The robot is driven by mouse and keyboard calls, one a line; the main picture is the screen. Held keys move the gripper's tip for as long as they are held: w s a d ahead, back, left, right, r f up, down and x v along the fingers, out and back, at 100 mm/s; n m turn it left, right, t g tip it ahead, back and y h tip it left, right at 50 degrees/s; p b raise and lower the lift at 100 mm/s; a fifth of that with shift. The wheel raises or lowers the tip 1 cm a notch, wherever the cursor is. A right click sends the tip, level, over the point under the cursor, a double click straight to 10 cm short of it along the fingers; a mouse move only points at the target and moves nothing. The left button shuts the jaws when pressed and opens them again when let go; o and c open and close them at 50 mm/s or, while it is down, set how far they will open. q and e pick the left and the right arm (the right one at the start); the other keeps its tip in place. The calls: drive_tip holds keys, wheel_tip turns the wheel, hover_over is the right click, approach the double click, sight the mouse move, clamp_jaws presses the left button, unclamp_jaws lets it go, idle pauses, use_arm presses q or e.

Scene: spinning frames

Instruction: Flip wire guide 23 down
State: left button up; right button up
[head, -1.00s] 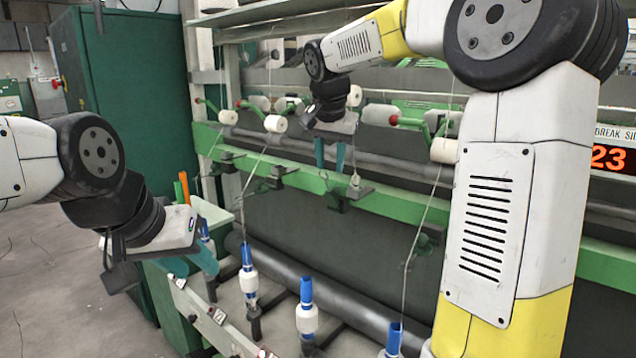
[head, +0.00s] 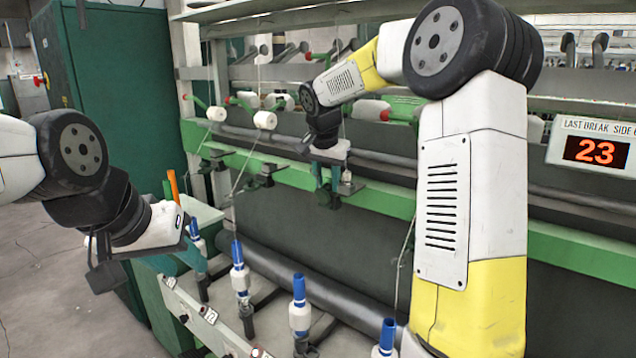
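A red-lit display (head: 597,151) at the right reads 23. Dark wire guides sit along the green rail, one (head: 216,157) at the left and one (head: 266,174) further right. Another wire guide (head: 347,187) is beside my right gripper (head: 326,176); no number is readable on it. The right gripper points down with its teal fingers apart, and they partly cover this guide. I cannot tell whether they touch it. My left gripper (head: 179,259) is low at the left, its teal fingers apart and empty, far from the guides.
Spindles with blue tops (head: 299,306) stand along the front below the rail. A numbered front rail (head: 213,321) runs past them. White bobbins (head: 265,120) hang on green arms behind. A green cabinet (head: 118,95) is at the left, with open floor (head: 60,290) before it.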

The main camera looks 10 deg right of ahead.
drive_tip(key=shift+w+f, duration=0.1)
drive_tip(key=shift+f, duration=0.15)
clamp_jaws()
idle(1.4)
